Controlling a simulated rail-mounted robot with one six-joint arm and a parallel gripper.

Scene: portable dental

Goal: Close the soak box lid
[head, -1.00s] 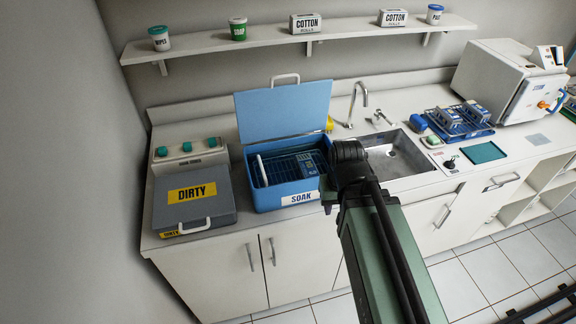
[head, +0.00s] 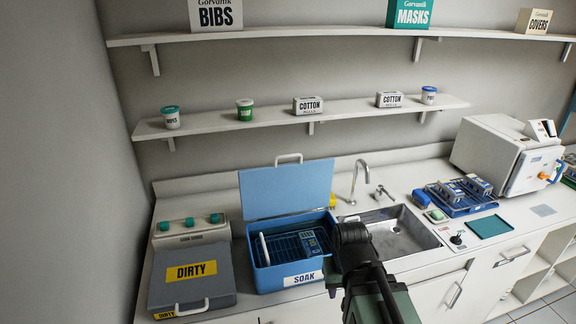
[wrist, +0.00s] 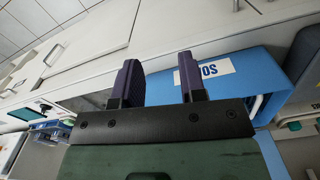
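The blue soak box (head: 277,279) stands on the counter left of the sink, with a white SOAK label on its front. Its lighter blue lid (head: 288,190) is raised upright at the back, with a white handle (head: 289,157) on its top edge. A wire rack (head: 298,246) and a white bar are inside the box. In the wrist view the box (wrist: 240,68) lies beyond my gripper (wrist: 157,78), whose two dark fingers are apart with nothing between them. In the head view the fingers are hidden behind my arm, at the box's front right.
A grey DIRTY box (head: 191,276) stands left of the soak box. The sink (head: 395,234) and faucet (head: 361,178) are to the right. A shelf (head: 350,108) with tubs and cotton boxes runs above the raised lid. A tray rack (head: 462,200) stands farther right.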

